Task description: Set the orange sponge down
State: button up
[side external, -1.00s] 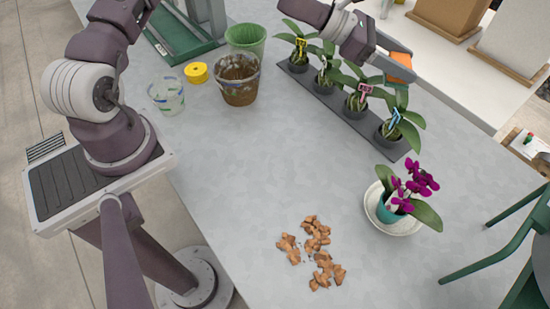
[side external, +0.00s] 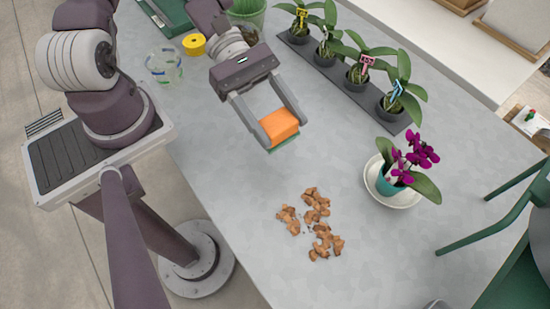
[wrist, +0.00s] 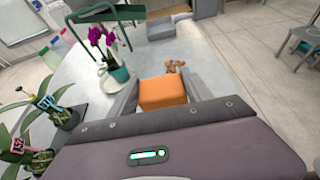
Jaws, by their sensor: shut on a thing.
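The orange sponge (side external: 279,126) has a green underside and is held between the two fingers of my gripper (side external: 272,132). My gripper is shut on it. In the side view the sponge is over the grey table (side external: 225,170), between the row of potted orchids and the pile of brown chips; its exact height above the table is hard to tell. In the wrist view the sponge (wrist: 162,93) sits between the fingertips, with the chips beyond it.
Brown bark chips (side external: 325,242) lie on the table's near part. A purple orchid (side external: 407,165) stands on a white saucer (side external: 370,178) at the right. Several potted orchids stand in a dark tray (side external: 330,78). A yellow roll (side external: 194,44) and a clear cup (side external: 163,66) are at the left.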

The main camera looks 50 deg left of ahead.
jog(key=shift+s+f, duration=0.15)
jog(key=shift+s, duration=0.1)
jog(key=shift+o, duration=0.2)
notch_tip(320, 180, down, 9)
jog(key=shift+f, duration=0.1)
jog(key=o, duration=1.6)
jog(key=v, duration=1.2)
